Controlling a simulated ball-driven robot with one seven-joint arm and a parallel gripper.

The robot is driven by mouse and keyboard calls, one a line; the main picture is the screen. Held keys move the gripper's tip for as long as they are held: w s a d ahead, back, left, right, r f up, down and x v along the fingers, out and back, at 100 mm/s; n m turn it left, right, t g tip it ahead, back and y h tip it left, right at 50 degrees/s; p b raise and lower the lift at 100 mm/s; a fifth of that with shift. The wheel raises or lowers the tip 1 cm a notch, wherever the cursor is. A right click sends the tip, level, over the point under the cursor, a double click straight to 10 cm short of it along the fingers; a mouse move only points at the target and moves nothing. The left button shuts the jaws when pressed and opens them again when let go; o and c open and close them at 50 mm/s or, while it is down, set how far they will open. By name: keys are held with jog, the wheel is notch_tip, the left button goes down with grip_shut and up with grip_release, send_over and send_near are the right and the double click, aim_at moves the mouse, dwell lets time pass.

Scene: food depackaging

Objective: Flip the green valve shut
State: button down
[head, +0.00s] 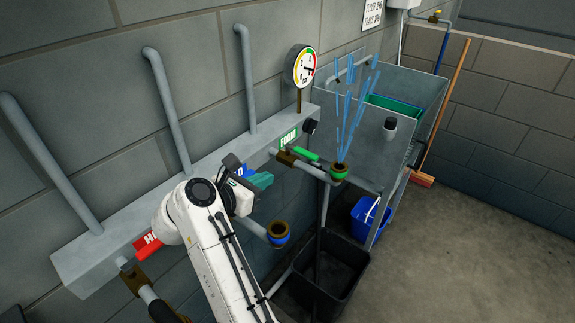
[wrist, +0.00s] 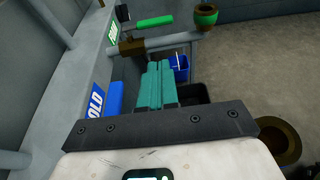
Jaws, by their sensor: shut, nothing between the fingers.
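The green valve lever (head: 306,155) sits beside the FOAM label (head: 289,140) and lies roughly along its outlet pipe. The pipe ends in a green-ringed outlet (head: 339,172), with blue streaks (head: 346,110) above it. In the wrist view the green lever (wrist: 154,21) is at the top, beyond my fingertips, with its brass valve body (wrist: 131,46) below its left end. My gripper (head: 262,180) has teal fingers and is shut and empty. It is left of the green lever in the head view, apart from it. The gripper (wrist: 156,66) also shows in the wrist view.
A blue lever (wrist: 116,97) by the COLD label (wrist: 95,102) is close left of my fingers. A red lever (head: 149,243) is farther left. A blue-ringed outlet (head: 277,233), black bin (head: 318,290), blue bucket (head: 364,217) and steel sink (head: 365,135) stand nearby.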

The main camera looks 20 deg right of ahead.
aim_at(301, 153)
jog(key=p+x, duration=0.1)
jog(key=x, duration=0.3)
jog(key=r+p+x, duration=0.1)
jog(key=x, duration=0.4)
jog(key=p+x, duration=0.1)
jog(key=x, duration=0.3)
jog(key=shift+w+d+r, duration=0.1)
jog(key=shift+w+d, duration=0.2)
jog(key=shift+d, duration=0.2)
